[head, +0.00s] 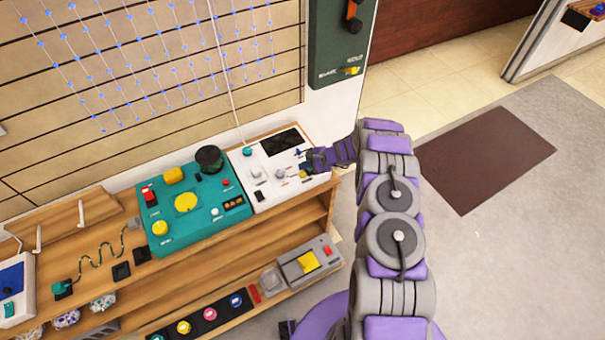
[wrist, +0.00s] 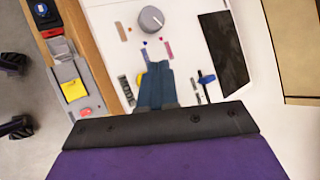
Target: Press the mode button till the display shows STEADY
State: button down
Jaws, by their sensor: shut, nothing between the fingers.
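A white control panel (head: 262,190) lies on the wooden shelf; its white face (wrist: 270,110) fills much of the wrist view. Its dark display (head: 279,142) also shows in the wrist view (wrist: 224,52); I can read no text on it. My gripper (head: 304,172) is over the panel's right part, its fingers shut and empty in the wrist view (wrist: 155,68). A yellow part (wrist: 140,80) is mostly hidden beside and under the fingers. I cannot tell whether the fingertips touch the panel.
A grey knob (wrist: 151,19) stands beyond the fingertips, and a dark blue lever (wrist: 206,78) is to their right. A teal control box (head: 192,222) with yellow buttons is left of the panel. A grey device (head: 306,262) sits on the lower shelf. The floor at right is open.

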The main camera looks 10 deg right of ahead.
aim_at(305, 175)
jog(key=shift+r+p, duration=0.3)
jog(key=shift+r, duration=1.35)
jog(key=shift+r, duration=0.15)
jog(key=s+a+r+n+g, duration=0.1)
jog(key=s+a+r+n, duration=0.15)
jog(key=r, duration=0.45)
jog(key=s+a+r+n+g, duration=0.1)
jog(key=s+a+r+n, duration=0.15)
jog(key=r, duration=0.45)
jog(key=s+a+r+n+g+h, duration=0.1)
jog(key=s+a+r+n+g, duration=0.25)
jog(key=s+r, duration=1.15)
jog(key=s+d+r+n+h, duration=0.2)
jog(key=s, duration=0.8)
jog(key=s+d+r+n+h, duration=0.2)
jog(key=s+d+r, duration=0.1)
jog(key=s, duration=0.8)
jog(key=s+d+r+n+h, duration=0.2)
jog(key=s+r+h, duration=0.1)
jog(key=s, duration=0.8)
jog(key=shift+d+r+n+g, duration=0.25)
jog(key=shift+d+n+g, duration=0.1)
jog(key=shift+g, duration=0.1)
jog(key=c, duration=1.8)
grip_release()
